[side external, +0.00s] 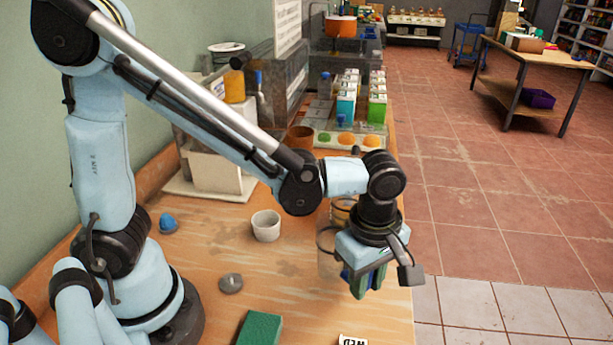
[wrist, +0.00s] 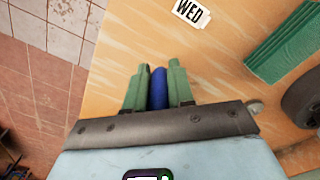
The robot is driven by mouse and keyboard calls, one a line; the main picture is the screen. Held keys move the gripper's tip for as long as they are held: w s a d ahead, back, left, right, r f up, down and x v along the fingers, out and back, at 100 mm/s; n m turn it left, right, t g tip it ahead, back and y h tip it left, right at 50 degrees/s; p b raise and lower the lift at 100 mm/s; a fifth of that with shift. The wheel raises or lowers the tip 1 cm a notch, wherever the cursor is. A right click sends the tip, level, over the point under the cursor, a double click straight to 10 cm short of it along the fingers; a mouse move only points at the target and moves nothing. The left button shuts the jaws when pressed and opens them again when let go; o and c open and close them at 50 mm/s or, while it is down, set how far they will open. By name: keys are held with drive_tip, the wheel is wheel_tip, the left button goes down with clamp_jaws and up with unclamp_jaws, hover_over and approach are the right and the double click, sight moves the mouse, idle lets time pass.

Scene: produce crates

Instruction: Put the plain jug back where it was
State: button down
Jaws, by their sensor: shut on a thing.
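My gripper (side external: 366,284) is over the right part of the wooden bench, with its green fingers pointing down. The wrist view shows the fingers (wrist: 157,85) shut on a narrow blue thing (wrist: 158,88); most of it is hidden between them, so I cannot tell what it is. Just behind my gripper in the side view is a pale, see-through vessel (side external: 328,264) with a dark ring or handle at its left, partly hidden by my wrist. It may be the plain jug; I cannot tell for sure.
A white cup (side external: 266,226), a grey disc (side external: 230,283), a small blue object (side external: 168,223) and a green block (side external: 260,329) lie on the bench. A WED label (wrist: 192,12) is near the front. Cartons (side external: 346,100) stand further back. The bench edge is close right of my gripper.

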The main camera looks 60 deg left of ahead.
drive_tip(key=shift+f, duration=1.3)
drive_tip(key=shift+f, duration=0.2)
drive_tip(key=c, duration=1)
unclamp_jaws()
drive_tip(key=shift+r, duration=0.1)
wheel_tip(320, 180, up, 12)
drive_tip(key=shift+s+r, duration=0.1)
drive_tip(key=shift+s, duration=0.05)
drive_tip(key=shift+s+a+f+m+t, duration=0.2)
drive_tip(key=shift+a+m+t, duration=0.95)
drive_tip(key=shift+a+m, duration=1.65)
drive_tip(key=shift+s+a+f+m+t, duration=0.2)
drive_tip(key=shift+a+m+t, duration=1)
drive_tip(key=shift+a+m, duration=1.55)
drive_tip(key=shift+s+a+f+m+t, duration=0.1)
drive_tip(key=shift+a+f+m+t, duration=0.15)
drive_tip(key=shift+a+m+t, duration=1.7)
